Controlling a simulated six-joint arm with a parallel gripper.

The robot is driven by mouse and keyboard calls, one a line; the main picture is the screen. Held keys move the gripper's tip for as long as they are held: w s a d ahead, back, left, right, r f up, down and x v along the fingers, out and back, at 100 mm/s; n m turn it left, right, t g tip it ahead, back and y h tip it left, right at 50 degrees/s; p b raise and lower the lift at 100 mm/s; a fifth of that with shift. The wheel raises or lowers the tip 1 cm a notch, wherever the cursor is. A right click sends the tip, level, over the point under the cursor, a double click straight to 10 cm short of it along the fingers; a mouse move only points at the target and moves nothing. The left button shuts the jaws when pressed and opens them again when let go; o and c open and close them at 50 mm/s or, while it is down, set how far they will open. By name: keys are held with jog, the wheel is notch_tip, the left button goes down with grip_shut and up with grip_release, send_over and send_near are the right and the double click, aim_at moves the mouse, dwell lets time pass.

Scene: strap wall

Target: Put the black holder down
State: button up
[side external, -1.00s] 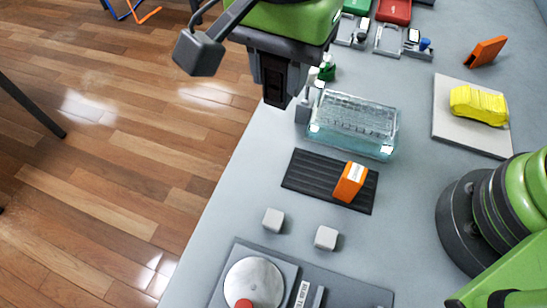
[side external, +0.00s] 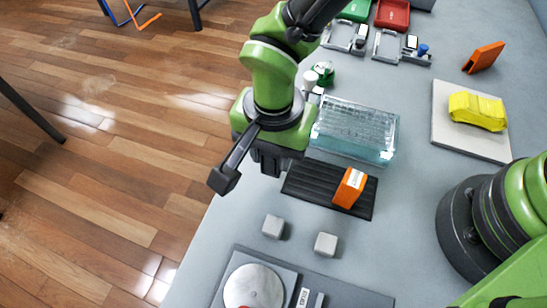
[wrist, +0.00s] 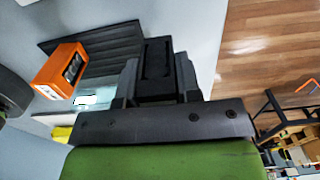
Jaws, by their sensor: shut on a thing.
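The black holder (wrist: 156,62) is a dark block with a recessed face, gripped between the two grey fingers of my gripper (wrist: 158,85) in the wrist view. In the side external view my gripper (side external: 268,163) is beside the left end of the black ribbed mat (side external: 312,190), near the table's left edge. There my wrist hides most of the holder. The mat also shows in the wrist view (wrist: 112,42), beside the holder. I cannot tell whether the holder touches the table.
An orange block (side external: 349,187) stands on the mat. A clear box (side external: 357,128) lies behind it. Two pale cubes (side external: 273,226) sit in front, with a grey panel (side external: 340,292) nearer. A yellow car (side external: 478,111) rests on a pale board at the right.

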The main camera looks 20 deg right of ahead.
aim_at(274, 163)
jog(key=shift+f, duration=1.5)
jog(key=shift+f, duration=0.15)
jog(key=o, duration=1)
